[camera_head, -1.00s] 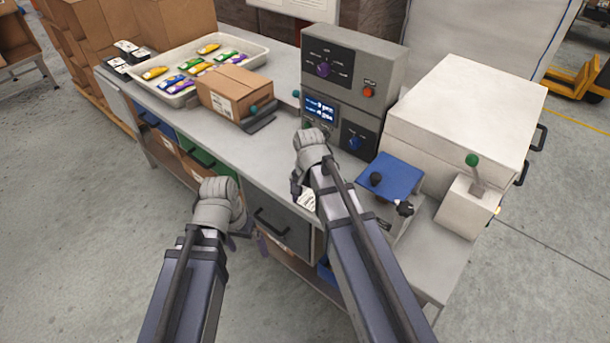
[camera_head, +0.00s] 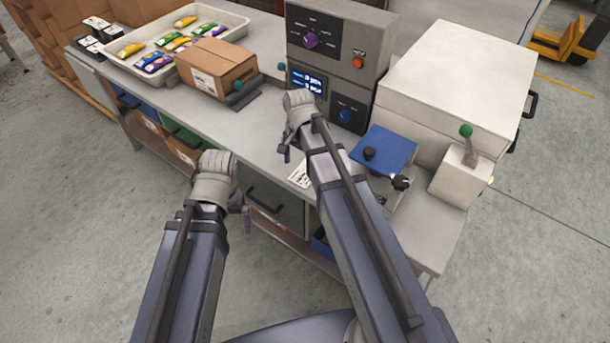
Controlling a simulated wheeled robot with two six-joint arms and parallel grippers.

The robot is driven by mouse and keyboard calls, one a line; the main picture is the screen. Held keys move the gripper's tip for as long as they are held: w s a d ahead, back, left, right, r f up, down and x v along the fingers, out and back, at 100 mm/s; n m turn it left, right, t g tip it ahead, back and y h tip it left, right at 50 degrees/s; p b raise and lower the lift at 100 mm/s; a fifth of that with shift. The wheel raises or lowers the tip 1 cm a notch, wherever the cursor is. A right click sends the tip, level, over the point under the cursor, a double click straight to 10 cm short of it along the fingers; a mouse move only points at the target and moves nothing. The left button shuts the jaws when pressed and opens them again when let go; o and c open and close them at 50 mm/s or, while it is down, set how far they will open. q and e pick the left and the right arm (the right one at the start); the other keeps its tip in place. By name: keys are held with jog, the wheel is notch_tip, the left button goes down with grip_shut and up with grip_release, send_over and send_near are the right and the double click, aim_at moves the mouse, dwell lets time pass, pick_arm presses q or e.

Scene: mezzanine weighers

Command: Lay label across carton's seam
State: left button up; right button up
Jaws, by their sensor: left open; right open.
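The brown cardboard carton (camera_head: 240,70) sits closed on the bench at upper left, with its seam along the top and a small pale marking on its side. A white printed label (camera_head: 301,174) lies flat near the bench's front edge, partly hidden by my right arm. My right gripper (camera_head: 286,151) is open over the bench, just above and left of the label in the picture; its fingertips are small and hard to see. My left gripper (camera_head: 243,206) is open in front of the bench's front edge, below the carton in the picture and apart from it.
A tray (camera_head: 238,32) of several coloured packets stands behind the carton. A grey control box (camera_head: 350,70) with knobs and a display stands at the back. A blue plate (camera_head: 384,147) and a large pale box (camera_head: 455,75) are at right. The bench top (camera_head: 225,118) is clear in front of the carton.

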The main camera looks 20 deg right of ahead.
aim_at(300, 179)
jog(key=shift+s+f+b, duration=0.15)
jog(key=shift+f+b, duration=2.4)
jog(key=shift+f, duration=0.1)
jog(key=shift+r, duration=0.1)
jog(key=c, duration=1)
jog(key=shift+c, duration=0.3)
notch_tip(300, 179, up, 18)
jog(key=p, duration=1.8)
